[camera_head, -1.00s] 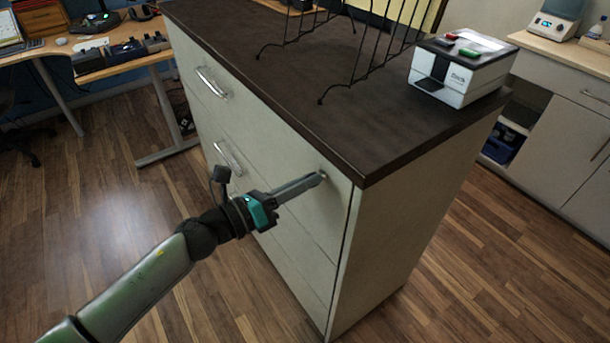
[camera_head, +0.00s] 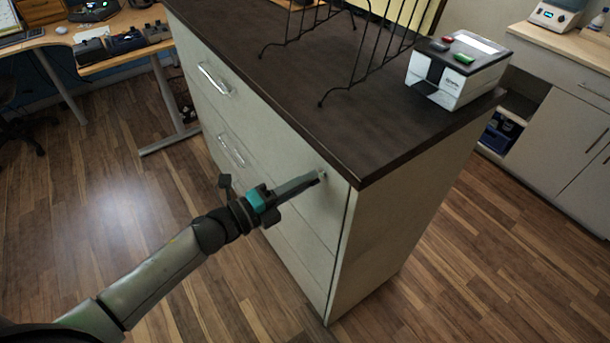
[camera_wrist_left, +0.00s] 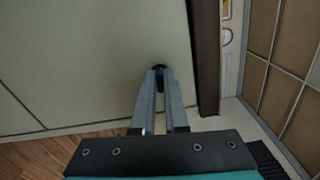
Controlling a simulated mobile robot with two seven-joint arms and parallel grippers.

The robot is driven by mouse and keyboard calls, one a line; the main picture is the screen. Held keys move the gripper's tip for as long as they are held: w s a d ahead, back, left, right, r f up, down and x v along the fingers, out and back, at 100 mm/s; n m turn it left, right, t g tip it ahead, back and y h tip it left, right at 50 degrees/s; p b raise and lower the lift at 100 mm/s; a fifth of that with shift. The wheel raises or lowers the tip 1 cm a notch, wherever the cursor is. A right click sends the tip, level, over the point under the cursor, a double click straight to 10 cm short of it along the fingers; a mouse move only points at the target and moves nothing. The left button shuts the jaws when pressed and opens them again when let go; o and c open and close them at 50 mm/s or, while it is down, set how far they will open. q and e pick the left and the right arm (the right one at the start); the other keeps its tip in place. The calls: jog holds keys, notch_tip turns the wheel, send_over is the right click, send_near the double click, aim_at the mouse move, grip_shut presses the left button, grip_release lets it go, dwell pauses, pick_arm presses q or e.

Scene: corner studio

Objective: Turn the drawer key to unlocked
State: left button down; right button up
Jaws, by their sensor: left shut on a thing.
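My left gripper (camera_head: 318,177) reaches the upper right part of the drawer front, close under the dark countertop. Its fingertips are shut on the drawer key, a small dark piece (camera_wrist_left: 159,68) that shows between the tips in the left wrist view. The drawer front (camera_head: 275,150) is pale and stands closed, with a metal bar handle (camera_head: 214,80) to the left. The fingers hide most of the key and the lock, so I cannot tell the key's angle. My right gripper is not in view.
The dark countertop (camera_head: 300,90) overhangs the drawers. On it stand a wire rack (camera_head: 370,60) and a white boxy device (camera_head: 457,75). A second handle (camera_head: 231,150) sits on the lower drawer. Desks stand at the back left. The wooden floor (camera_head: 110,200) is open in front.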

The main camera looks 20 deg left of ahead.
pick_arm(q)
jog(key=shift+n, duration=0.6)
jog(key=shift+p, duration=0.3)
jog(key=c, duration=0.9)
grip_release()
jog(key=shift+c, duration=0.2)
jog(key=v, duration=1.5)
jog(key=shift+a, duration=0.1)
